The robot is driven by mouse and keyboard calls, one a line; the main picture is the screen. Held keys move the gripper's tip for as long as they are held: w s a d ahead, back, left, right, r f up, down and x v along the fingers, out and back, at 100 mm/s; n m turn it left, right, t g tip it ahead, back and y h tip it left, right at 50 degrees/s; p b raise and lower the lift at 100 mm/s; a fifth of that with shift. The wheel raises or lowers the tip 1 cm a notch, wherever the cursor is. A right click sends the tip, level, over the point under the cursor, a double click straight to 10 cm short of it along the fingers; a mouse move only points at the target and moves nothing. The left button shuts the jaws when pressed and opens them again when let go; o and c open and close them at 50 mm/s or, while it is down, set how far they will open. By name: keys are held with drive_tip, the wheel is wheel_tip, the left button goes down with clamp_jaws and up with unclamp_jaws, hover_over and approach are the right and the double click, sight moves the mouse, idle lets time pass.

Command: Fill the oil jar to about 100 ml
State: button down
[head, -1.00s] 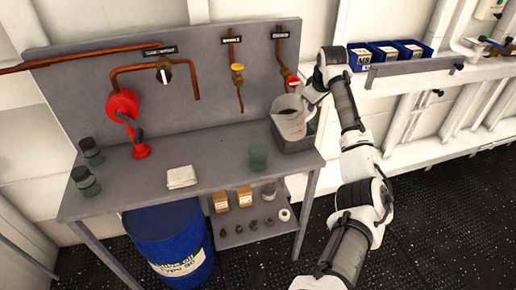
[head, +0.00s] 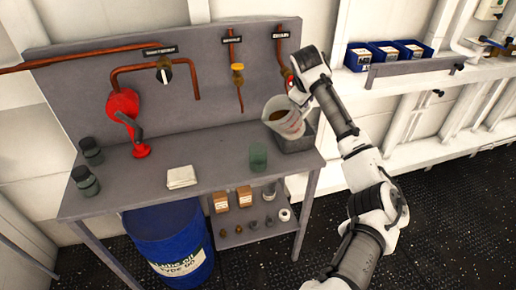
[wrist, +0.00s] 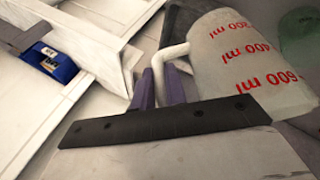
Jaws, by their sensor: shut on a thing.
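A clear measuring jug (head: 285,117) with red millilitre marks is held up over the grey bin, tilted to the left, with a brownish content near its mouth. It also fills the upper right of the wrist view (wrist: 245,60). My gripper (wrist: 160,78) is shut on the jug's white handle; in the head view the wrist hides its fingers. A green see-through jar (head: 258,157) stands open on the bench, left of and below the jug, apart from it. I cannot see any liquid in it. Two dark lidded jars (head: 90,151) (head: 85,181) stand at the bench's left end.
A folded white cloth (head: 181,177) lies mid-bench. The grey bin (head: 293,140) stands at the bench's right end. A red hand pump (head: 124,110) and valved copper pipes are on the back panel. A blue drum (head: 170,245) stands below. The bench (head: 215,160) is clear between cloth and jar.

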sight(292, 114)
drive_tip(key=shift+s+a+r+t+h, duration=0.3)
drive_tip(key=shift+a+r+h, duration=0.05)
drive_tip(key=shift+a+h, duration=0.15)
drive_tip(key=shift+s+a+r+t+h, duration=0.25)
drive_tip(key=shift+a+r+t+h, duration=0.1)
drive_tip(key=shift+a+h, duration=0.1)
idle(1.6)
drive_tip(key=shift+s+a+r+n+t+h+b, duration=0.3)
drive_tip(key=shift+a+n+t+h+b, duration=0.15)
drive_tip(key=shift+a+h, duration=0.15)
idle(4.9)
